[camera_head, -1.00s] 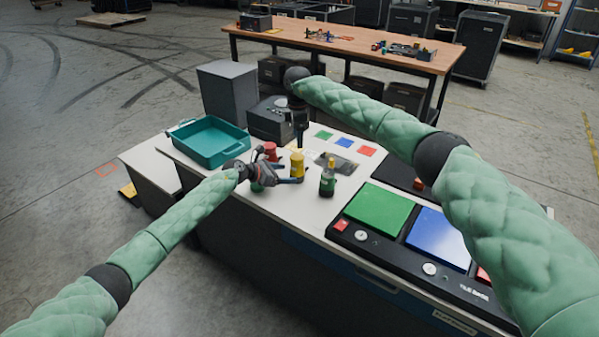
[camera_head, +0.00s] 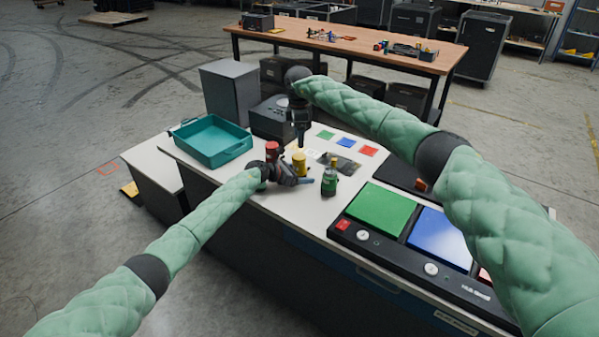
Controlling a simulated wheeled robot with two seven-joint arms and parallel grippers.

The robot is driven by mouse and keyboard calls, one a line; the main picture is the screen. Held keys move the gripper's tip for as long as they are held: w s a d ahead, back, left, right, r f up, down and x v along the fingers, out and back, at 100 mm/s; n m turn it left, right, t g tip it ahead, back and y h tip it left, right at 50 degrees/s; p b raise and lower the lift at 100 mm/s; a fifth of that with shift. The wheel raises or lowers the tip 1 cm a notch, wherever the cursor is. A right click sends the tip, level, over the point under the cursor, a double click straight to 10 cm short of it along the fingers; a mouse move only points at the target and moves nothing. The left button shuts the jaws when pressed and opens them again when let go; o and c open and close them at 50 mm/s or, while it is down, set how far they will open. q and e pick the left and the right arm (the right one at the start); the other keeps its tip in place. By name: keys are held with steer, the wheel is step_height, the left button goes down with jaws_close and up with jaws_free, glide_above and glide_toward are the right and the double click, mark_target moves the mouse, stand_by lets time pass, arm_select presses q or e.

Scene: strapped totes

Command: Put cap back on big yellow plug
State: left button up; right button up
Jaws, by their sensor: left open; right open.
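The yellow plug (camera_head: 299,159) stands upright on the white table, its lower part hidden behind my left gripper. My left gripper (camera_head: 306,181) is open, in front of the yellow plug, with its fingers pointing right towards a green plug. I cannot tell whether it touches either one. My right gripper (camera_head: 300,143) is open and points down above and just behind the yellow plug.
A red plug (camera_head: 272,149) stands left of the yellow one. A teal tray (camera_head: 240,150) is at the back left, beside dark boxes. Green, blue and red squares (camera_head: 346,142) lie behind. A black panel (camera_head: 352,239) with large coloured pads fills the right side.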

arm_select(q)
jaws_close()
arm_select(e)
steer(key=n, duration=0.6)
steer(key=shift+n, duration=0.3)
steer(key=n, duration=0.5)
steer(key=shift+n, duration=0.3)
steer(key=n, duration=0.5)
steer(key=shift+n, duration=0.3)
steer(key=n, duration=0.5)
steer(key=shift+n, duration=0.4)
steer(key=n, duration=0.6)
steer(key=shift+n, duration=0.4)
steer(key=n, duration=0.5)
steer(key=shift+n, duration=0.4)
steer(key=n, duration=1.3)
